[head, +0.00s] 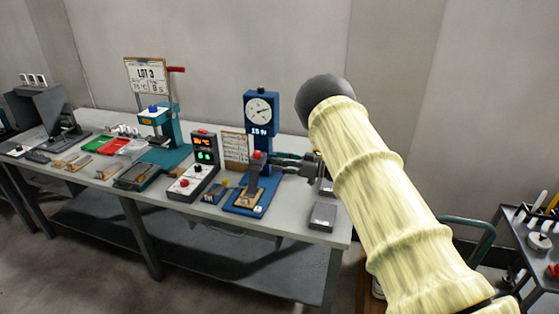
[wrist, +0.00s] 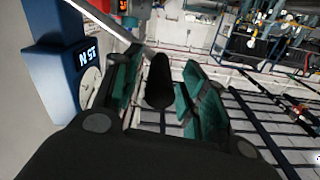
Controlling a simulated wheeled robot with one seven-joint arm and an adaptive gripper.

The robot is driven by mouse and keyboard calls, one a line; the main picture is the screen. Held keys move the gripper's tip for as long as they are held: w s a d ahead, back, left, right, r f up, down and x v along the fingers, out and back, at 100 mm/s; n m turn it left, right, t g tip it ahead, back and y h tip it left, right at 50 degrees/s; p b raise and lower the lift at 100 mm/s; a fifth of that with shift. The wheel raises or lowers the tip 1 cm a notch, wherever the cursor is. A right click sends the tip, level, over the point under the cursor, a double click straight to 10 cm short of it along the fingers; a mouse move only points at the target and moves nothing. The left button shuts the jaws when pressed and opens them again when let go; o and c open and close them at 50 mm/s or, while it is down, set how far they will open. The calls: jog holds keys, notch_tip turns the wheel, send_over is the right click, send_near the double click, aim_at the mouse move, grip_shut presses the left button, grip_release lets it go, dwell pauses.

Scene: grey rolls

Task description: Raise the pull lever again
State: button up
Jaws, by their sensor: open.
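My gripper (head: 278,161) is open at the right side of the tester's column. In the wrist view, its green-padded fingers (wrist: 165,100) stand on both sides of the knob. I cannot tell whether they touch it. In the head view, the lever is not clearly visible at my gripper.
A control box (head: 194,182) with lit displays and a sign (head: 235,150) stand left of the tester. A teal press (head: 165,140) with a red handle is farther left. A grey block (head: 323,216) lies near the bench's right end. A tool cart (head: 510,235) stands at right.

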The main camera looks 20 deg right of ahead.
jog(key=shift+w+a+f, duration=0.2)
jog(key=shift+w+a, duration=0.1)
jog(key=shift+s+r, duration=0.1)
jog(key=shift+c, duration=0.6)
grip_shut()
